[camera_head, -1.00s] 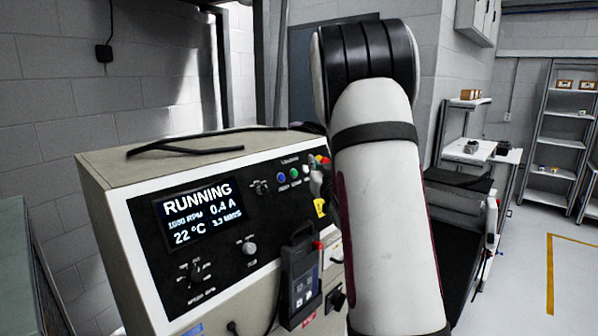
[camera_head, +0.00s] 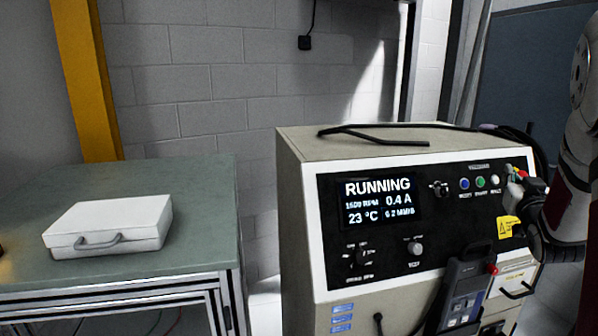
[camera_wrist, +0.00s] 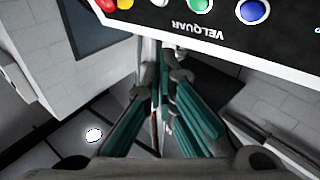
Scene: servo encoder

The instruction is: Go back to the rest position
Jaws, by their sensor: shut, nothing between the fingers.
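My gripper (camera_wrist: 165,78) shows in the wrist view with its teal-padded fingers shut and nothing between them. In the head view my arm enters at the right edge, and the dark gripper end is close to the right side of the test cabinet's (camera_head: 440,235) black front panel. I cannot tell from there whether it touches. The cabinet's display (camera_head: 379,202) reads RUNNING, 0.4 A and 23 °C. The wrist view shows the panel upside down, with a blue button (camera_wrist: 254,11), a green button (camera_wrist: 199,5) and the name VELQUAR beyond the fingertips.
A handheld device (camera_head: 463,292) hangs on the cabinet front. A black cable (camera_head: 375,134) lies on its top. A white case (camera_head: 108,226) sits on the green bench (camera_head: 205,190) at the left. A yellow post (camera_head: 88,80) stands behind it. A gap separates bench and cabinet.

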